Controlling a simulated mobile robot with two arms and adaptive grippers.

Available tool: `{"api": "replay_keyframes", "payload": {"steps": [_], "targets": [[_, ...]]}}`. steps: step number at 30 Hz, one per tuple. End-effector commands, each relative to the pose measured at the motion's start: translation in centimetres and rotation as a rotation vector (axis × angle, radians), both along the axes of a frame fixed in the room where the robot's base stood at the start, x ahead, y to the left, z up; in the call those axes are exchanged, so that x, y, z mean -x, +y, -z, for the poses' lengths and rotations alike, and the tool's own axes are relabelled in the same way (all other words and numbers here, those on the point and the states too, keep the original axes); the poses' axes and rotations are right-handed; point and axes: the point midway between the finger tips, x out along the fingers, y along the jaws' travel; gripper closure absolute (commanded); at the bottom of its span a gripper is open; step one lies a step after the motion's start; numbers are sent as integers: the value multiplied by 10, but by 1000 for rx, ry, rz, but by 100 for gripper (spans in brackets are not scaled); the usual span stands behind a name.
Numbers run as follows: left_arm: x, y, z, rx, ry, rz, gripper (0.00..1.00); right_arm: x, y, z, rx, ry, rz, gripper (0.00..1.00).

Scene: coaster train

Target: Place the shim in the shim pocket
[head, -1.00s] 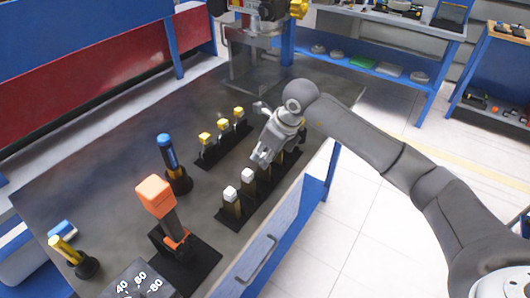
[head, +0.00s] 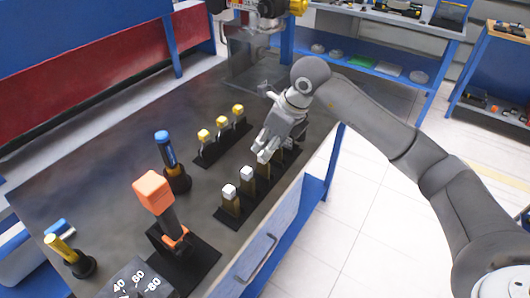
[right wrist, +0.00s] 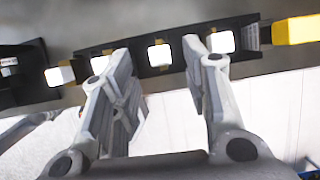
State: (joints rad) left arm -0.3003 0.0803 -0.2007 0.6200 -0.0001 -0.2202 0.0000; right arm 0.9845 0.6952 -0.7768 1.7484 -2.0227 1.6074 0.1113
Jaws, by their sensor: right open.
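I cannot tell for sure which piece is the shim or where its pocket is. A near black rack (head: 226,216) holds upright pieces with white tops, including a front one (head: 229,191) and a second one (head: 247,173). A far black rack (head: 206,160) holds three yellow-topped pieces (head: 221,122). My right gripper (head: 263,152) is over the far part of the near rack and hides some of its pieces. In the right wrist view its fingers are apart, with a white-topped piece (right wrist: 160,54) seen between them, not gripped. My left gripper is out of view.
An orange-headed tool (head: 153,192) stands on a black base. A blue-handled tool (head: 165,148) and a yellow-handled tool (head: 60,248) stand in round holders. A dark block with numbers (head: 138,280) sits at the front. The left middle of the table (head: 110,150) is clear.

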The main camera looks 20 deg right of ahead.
Motion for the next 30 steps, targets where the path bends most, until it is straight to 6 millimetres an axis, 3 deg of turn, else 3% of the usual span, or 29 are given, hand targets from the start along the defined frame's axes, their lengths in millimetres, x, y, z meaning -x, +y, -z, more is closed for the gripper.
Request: {"api": "replay_keyframes", "payload": {"steps": [6,12,30], "targets": [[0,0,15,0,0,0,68,13,-11,-42,0,-5,0,58],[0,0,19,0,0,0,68,21,-17,-66,-1,-2,0,58],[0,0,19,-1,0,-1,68,24,-15,-70,-9,0,-6,58]]}}
